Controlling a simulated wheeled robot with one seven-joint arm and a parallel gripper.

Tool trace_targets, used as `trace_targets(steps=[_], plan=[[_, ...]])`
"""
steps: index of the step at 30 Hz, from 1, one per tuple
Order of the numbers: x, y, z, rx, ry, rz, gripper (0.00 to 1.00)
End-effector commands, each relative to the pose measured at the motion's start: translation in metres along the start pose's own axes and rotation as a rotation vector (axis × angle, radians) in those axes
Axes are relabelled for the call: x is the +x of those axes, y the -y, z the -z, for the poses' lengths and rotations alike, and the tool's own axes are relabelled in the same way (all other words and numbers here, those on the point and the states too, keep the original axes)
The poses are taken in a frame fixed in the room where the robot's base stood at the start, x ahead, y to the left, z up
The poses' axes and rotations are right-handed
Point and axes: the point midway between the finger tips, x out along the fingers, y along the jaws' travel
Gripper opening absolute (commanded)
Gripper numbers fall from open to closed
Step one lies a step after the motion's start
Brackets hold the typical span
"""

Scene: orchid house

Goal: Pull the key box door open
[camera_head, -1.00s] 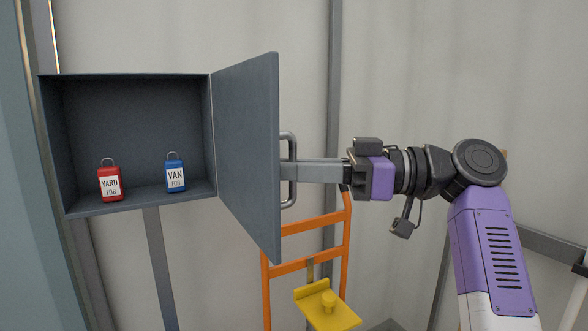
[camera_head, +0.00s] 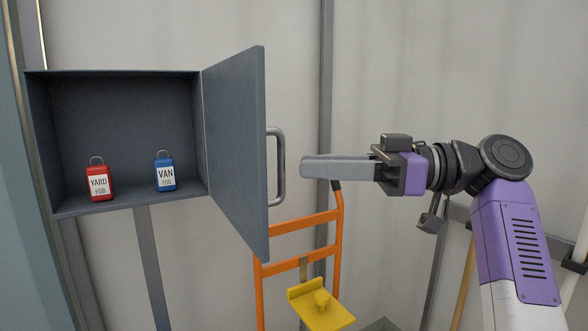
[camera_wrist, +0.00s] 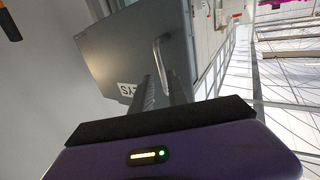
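The grey key box (camera_head: 120,72) hangs on the wall at the left with its door (camera_head: 235,150) swung wide open to the right. Inside stand a red YARD fob (camera_head: 98,182) and a blue VAN fob (camera_head: 165,173). The door's grey bar handle (camera_head: 281,165) is on its outer face, and the handle also shows in the wrist view (camera_wrist: 161,58). My gripper (camera_head: 305,166) is to the right of the handle, clear of it, with nothing held. In the wrist view its two fingers (camera_wrist: 161,88) are apart, pointing toward the handle and door (camera_wrist: 125,60).
An orange frame (camera_head: 300,222) with a yellow platform (camera_head: 321,307) stands below and right of the door. A wall post (camera_head: 325,100) runs up behind my fingers. A tan pole (camera_head: 465,285) leans behind my arm. The space just right of my fingertips' handle side is clear.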

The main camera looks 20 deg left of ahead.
Motion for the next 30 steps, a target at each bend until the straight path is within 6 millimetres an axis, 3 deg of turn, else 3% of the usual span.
trace_targets(steps=[6, 20, 27, 30], plan=[[-0.023, 0.000, -0.001, 0.001, -0.001, 0.000, 0.20], [-0.026, -0.004, 0.004, 0.031, -0.016, -0.016, 0.20], [-0.033, -0.052, 0.032, 0.097, -0.091, -0.263, 0.20], [-0.044, -0.075, 0.025, 0.126, -0.131, -0.402, 0.20]])
